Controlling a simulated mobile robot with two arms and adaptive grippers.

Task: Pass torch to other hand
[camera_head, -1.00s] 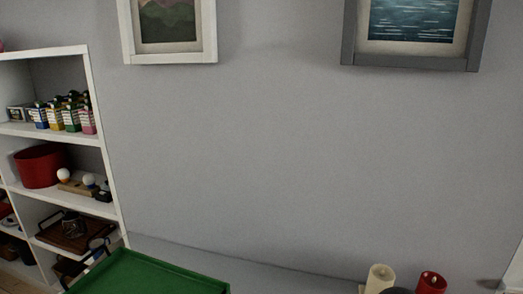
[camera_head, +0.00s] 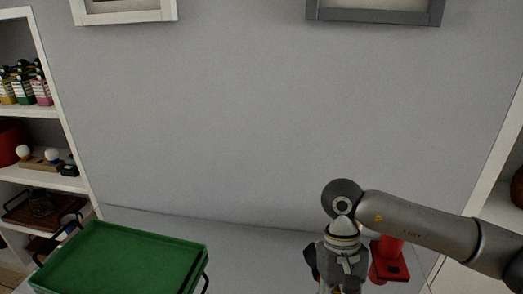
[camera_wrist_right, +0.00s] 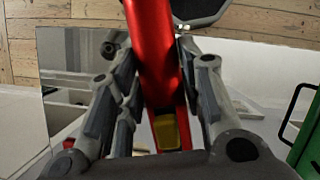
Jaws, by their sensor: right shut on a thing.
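The torch (camera_wrist_right: 155,50) is a red tube with a yellow button (camera_wrist_right: 168,132) and a wide dark head (camera_wrist_right: 198,8). In the right wrist view it runs lengthwise between the fingers of my right gripper (camera_wrist_right: 160,100), which is shut on it. In the head view my right gripper (camera_head: 340,275) hangs below its arm at the lower right, its tips cut off by the bottom edge. A red object (camera_head: 388,258) shows just right of it; I cannot tell if it is part of the torch. My left gripper is not in view.
A green tray (camera_head: 120,262) with dark handles stands at the lower left, apart from the right gripper. White shelves (camera_head: 75,186) with bottles and other items stand at the far left. Framed pictures hang on the grey wall (camera_head: 230,120). Wooden floorboards (camera_wrist_right: 50,60) show in the wrist view.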

